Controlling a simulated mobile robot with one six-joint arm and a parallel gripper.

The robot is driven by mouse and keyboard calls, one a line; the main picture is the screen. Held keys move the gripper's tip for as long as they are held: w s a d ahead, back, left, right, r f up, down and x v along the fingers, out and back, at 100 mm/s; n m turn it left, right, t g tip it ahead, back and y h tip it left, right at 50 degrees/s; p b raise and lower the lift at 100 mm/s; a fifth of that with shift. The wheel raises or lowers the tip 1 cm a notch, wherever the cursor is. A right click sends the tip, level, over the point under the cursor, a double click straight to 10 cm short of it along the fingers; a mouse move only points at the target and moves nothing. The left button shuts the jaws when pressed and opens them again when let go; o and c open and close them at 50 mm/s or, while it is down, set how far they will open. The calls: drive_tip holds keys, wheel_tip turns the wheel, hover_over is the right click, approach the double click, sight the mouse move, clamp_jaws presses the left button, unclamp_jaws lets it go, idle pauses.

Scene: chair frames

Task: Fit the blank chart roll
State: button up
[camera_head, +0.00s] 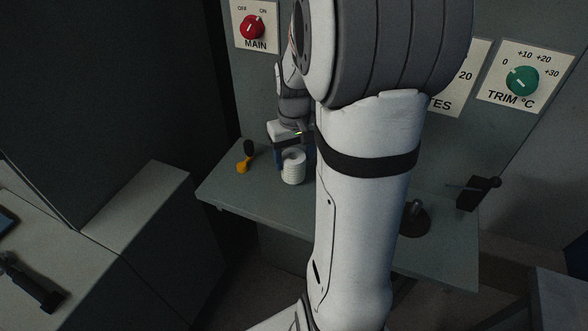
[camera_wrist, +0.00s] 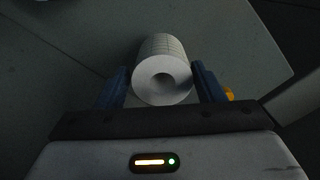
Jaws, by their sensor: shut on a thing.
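A white paper roll (camera_head: 293,167) with printed grid lines and a hollow core stands upright over the grey shelf in the head view. Whether it touches the shelf I cannot tell. In the wrist view the roll (camera_wrist: 162,72) sits between the two blue fingers, its open core facing the camera. My gripper (camera_wrist: 162,88) is shut on it, one finger on each side. In the head view my gripper (camera_head: 306,158) is partly hidden behind the roll and my arm. The place where a chart roll fits is not clearly visible.
A yellow-orange tool with a black knob (camera_head: 244,157) stands left of the roll. A black crank-like part (camera_head: 478,192) and a round dark base (camera_head: 415,218) are at the shelf's right. A red MAIN knob (camera_head: 252,27) and green TRIM knob (camera_head: 522,81) are on the panel behind.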

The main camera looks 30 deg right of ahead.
wheel_tip(320, 180, up, 6)
drive_tip(key=p, duration=0.4)
drive_tip(key=shift+r, duration=0.15)
drive_tip(key=shift+a, duration=0.1)
idle(1.1)
